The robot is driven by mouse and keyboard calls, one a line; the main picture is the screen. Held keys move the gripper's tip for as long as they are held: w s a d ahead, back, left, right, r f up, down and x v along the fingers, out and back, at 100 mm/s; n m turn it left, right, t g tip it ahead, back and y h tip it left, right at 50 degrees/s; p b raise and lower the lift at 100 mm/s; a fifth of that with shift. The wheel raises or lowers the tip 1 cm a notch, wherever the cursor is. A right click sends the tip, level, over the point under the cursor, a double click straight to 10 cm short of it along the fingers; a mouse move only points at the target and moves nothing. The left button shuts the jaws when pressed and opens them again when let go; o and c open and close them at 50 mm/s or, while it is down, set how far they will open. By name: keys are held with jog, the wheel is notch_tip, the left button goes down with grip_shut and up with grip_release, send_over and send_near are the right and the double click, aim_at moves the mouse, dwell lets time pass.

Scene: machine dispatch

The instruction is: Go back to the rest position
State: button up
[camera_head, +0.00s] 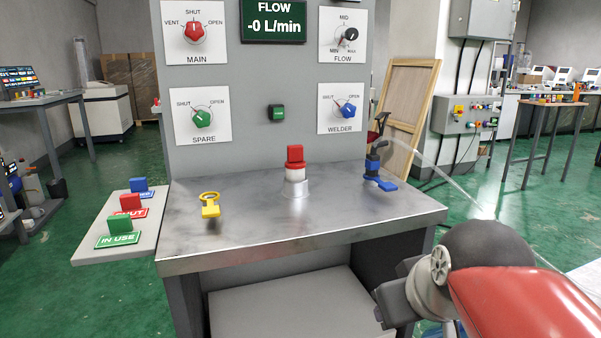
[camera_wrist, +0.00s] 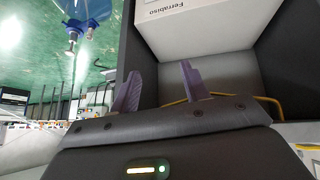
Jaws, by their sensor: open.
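My gripper shows in the wrist view (camera_wrist: 160,82) with its two purple fingers spread apart and nothing between them. In the head view my arm reaches in at the lower right, in front of the bench's right corner, and the fingers cannot be made out there. The grey bench (camera_head: 255,240) carries a panel with a red MAIN knob (camera_head: 195,29), a green SPARE knob (camera_head: 203,118), a black FLOW knob (camera_head: 347,38) and a blue WELDER knob (camera_head: 347,110). The display (camera_head: 274,20) reads -0 L/min.
A red-topped fitting (camera_head: 295,157), a yellow ring tag (camera_head: 210,206) and a blue fitting (camera_head: 378,172) stand on the bench. A side shelf (camera_head: 92,247) holds blue, red and green tags. A white box (camera_wrist: 195,25) lies beyond my fingers.

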jog(key=s+f+m+b, duration=0.1)
jog(key=s+f+b, duration=0.1)
jog(key=f, duration=0.5)
jog(key=s+f+m+g+b, duration=0.1)
jog(key=s+f, duration=0.3)
jog(key=f, duration=0.4)
jog(key=shift+s+d+m+g+b, duration=0.3)
jog(key=shift+d+b, duration=0.15)
jog(key=shift+b, duration=0.35)
